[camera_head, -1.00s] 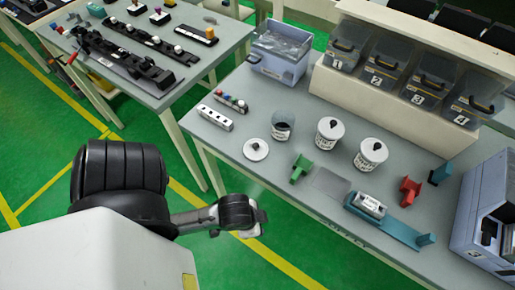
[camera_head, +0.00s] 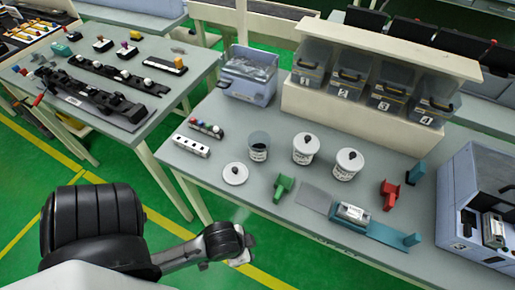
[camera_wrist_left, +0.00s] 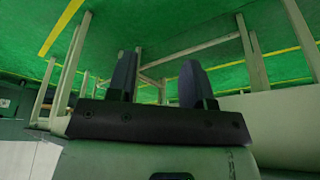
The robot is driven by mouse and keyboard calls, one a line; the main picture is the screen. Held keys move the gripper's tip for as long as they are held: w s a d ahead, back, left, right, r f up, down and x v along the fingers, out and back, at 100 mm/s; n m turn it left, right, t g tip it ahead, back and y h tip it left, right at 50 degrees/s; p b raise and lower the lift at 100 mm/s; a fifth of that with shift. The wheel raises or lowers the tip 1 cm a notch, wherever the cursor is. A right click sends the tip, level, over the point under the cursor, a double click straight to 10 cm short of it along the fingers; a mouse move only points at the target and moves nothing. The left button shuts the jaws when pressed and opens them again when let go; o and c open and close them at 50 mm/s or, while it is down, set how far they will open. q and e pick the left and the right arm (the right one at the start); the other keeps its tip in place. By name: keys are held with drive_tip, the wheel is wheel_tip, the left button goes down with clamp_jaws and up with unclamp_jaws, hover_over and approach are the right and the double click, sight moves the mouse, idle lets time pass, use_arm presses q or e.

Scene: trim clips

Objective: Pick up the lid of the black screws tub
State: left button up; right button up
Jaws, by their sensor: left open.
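A white round lid with a black knob (camera_head: 235,174) lies flat on the right-hand table near its front left edge. Behind it stands an open tub with dark contents (camera_head: 258,148). Two white tubs wear lids with black knobs, one in the middle (camera_head: 305,150) and one to the right (camera_head: 347,165). Their labels are too small to read. My left gripper (camera_head: 243,254) is low, in front of the table edge and apart from all tubs. In the left wrist view its two fingers (camera_wrist_left: 158,78) are spread with nothing between them. My right gripper is not in view.
Numbered clear bins (camera_head: 355,85) stand at the back, beside a blue-grey box (camera_head: 250,75). A green piece (camera_head: 284,188), a red piece (camera_head: 389,194) and a blue fixture (camera_head: 375,228) lie on the table. A grey-blue machine (camera_head: 475,200) stands at right.

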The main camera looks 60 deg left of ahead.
use_arm(q)
drive_tip(key=o, duration=1)
drive_tip(key=shift+a, duration=0.2)
drive_tip(key=shift+c, duration=0.2)
